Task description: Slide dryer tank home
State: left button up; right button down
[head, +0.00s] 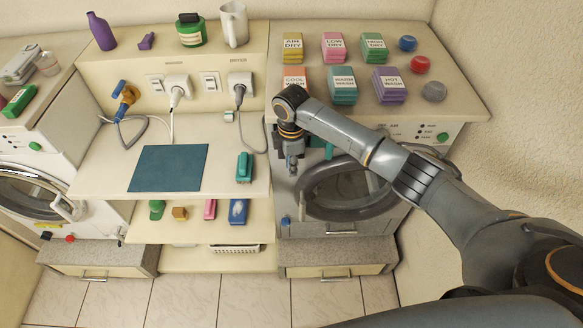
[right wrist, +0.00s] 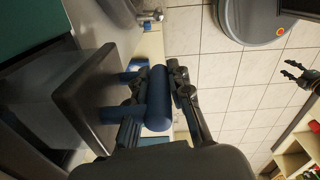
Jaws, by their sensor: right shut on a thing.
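The dryer (head: 345,190) with its round glass door stands under the right counter in the head view. My right gripper (head: 292,166) is at the dryer's upper left front, pointing down. In the right wrist view my right gripper (right wrist: 159,78) is shut on a blue bar-shaped handle (right wrist: 158,100). The handle is on the dark front of the tank (right wrist: 88,85), whose paler body stands partly out of the dryer. In the head view my arm and gripper hide most of the tank. My left gripper (right wrist: 293,75) shows at the right wrist view's edge, fingers apart and empty.
Labelled stacks such as the purple one (head: 389,86) and several balls lie on the counter (head: 460,100) above. A shelf with a blue mat (head: 168,168) and a teal item (head: 244,167) is left of the gripper. The tiled floor (head: 210,300) in front is clear.

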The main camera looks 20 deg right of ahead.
jog(key=shift+w+d+b, duration=0.2)
jog(key=shift+w+b, duration=0.25)
jog(key=shift+w, duration=0.15)
jog(key=shift+w, duration=0.25)
jog(key=c, duration=1.7)
grip_release()
jog(key=shift+w+d, duration=0.1)
jog(key=o, duration=0.6)
jog(key=shift+c, duration=0.2)
notch_tip(320, 180, up, 12)
